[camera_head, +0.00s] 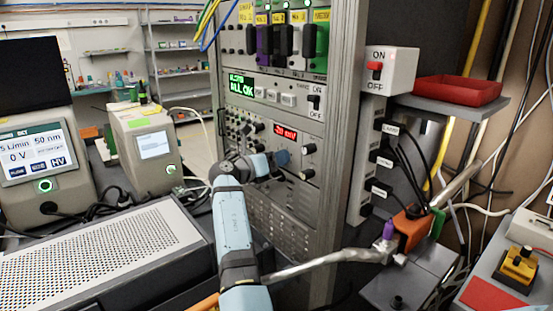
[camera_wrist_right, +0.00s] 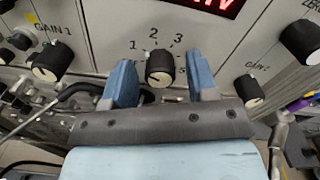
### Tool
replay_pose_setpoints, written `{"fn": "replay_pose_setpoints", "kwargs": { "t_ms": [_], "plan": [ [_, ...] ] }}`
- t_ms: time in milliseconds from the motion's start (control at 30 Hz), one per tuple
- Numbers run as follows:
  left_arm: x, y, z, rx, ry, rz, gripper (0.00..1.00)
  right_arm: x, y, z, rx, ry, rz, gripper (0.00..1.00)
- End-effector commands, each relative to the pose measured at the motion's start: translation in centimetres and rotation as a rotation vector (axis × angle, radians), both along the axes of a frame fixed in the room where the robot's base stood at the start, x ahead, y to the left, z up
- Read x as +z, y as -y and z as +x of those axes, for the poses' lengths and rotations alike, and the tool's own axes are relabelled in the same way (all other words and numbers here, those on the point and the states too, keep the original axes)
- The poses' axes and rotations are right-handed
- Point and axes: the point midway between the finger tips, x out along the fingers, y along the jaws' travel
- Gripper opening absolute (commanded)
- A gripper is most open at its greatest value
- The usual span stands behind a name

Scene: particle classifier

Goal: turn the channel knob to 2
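The channel knob (camera_wrist_right: 160,66) is a round black knob on the grey front panel, with numbers around it; 1, 2, 3 and 5 are readable in the right wrist view. A pale mark shows on its face, but I cannot tell which number it points to. My right gripper (camera_wrist_right: 161,84) is open, with one blue finger on each side of the knob and visible gaps between. In the head view my right gripper (camera_head: 270,162) is at the panel below the red display (camera_head: 286,132) and hides the knob. My left gripper is not in view.
The gain 1 knob (camera_wrist_right: 52,60) is left of the channel knob, and the gain 2 knob (camera_wrist_right: 249,90) is to its right. A rack post (camera_head: 342,150) stands right of the panel. A perforated grey box (camera_head: 100,250) is at the lower left.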

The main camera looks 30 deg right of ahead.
Motion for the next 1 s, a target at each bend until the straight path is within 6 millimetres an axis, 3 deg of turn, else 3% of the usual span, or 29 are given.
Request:
{"fn": "replay_pose_setpoints", "kwargs": {
  "t_ms": [33,200,567,1000],
  "plan": [
    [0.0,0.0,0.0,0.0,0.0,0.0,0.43,0.0,0.0,0.0,0.0,0.0,0.0,0.41],
    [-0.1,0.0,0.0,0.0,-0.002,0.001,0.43,0.0,0.0,0.0,0.0,0.0,0.0,0.06],
    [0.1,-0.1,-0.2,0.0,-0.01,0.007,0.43,0.2,0.0,0.0,-0.001,0.052,0.003,0.06],
    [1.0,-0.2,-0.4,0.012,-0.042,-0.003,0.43,0.2,0.1,-0.1,-0.001,0.376,0.027,0.06]
  ]
}}
